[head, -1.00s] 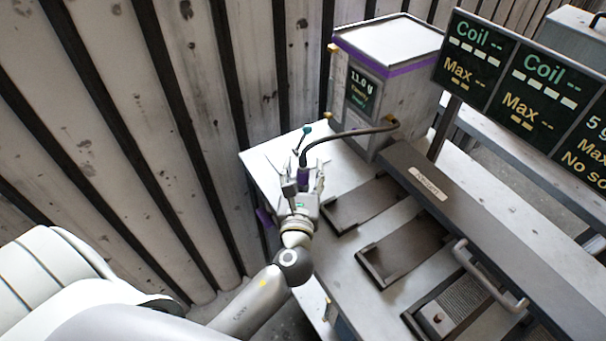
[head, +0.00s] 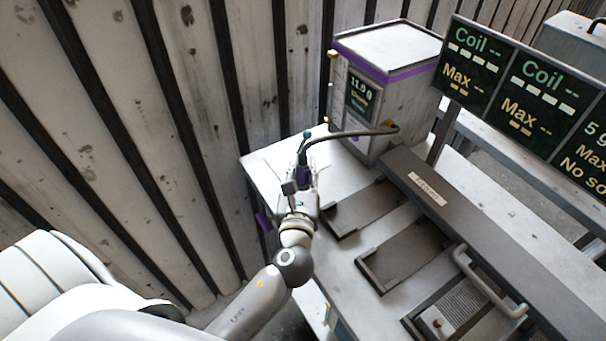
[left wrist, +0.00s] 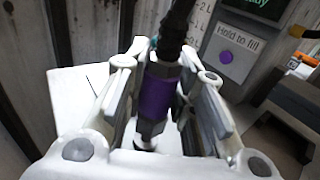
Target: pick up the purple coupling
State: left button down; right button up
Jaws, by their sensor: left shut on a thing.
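The purple coupling (left wrist: 157,95) stands between the two fingers of my left gripper (left wrist: 165,85) in the left wrist view. The fingers are shut on it. A dark hose leads up from its top. My left gripper (head: 305,180) is over the left end of the bench, in front of the grey box. The coupling's lower end is partly hidden by the gripper. My right gripper is not in view.
The grey box (head: 395,80) with a purple band and small display stands behind the gripper; the hose (head: 350,133) runs to its side. Dark trays (head: 405,255) lie to the right on the bench. A ribbed wall (head: 150,120) is close on the left.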

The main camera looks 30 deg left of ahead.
pick_arm(q)
jog(key=s+r+p, duration=0.3)
jog(key=s+r, duration=0.8)
jog(key=s, duration=0.3)
jog(key=shift+a+p, duration=0.25)
jog(key=shift+p, duration=0.1)
jog(key=shift+f, duration=0.15)
dwell(0.9)
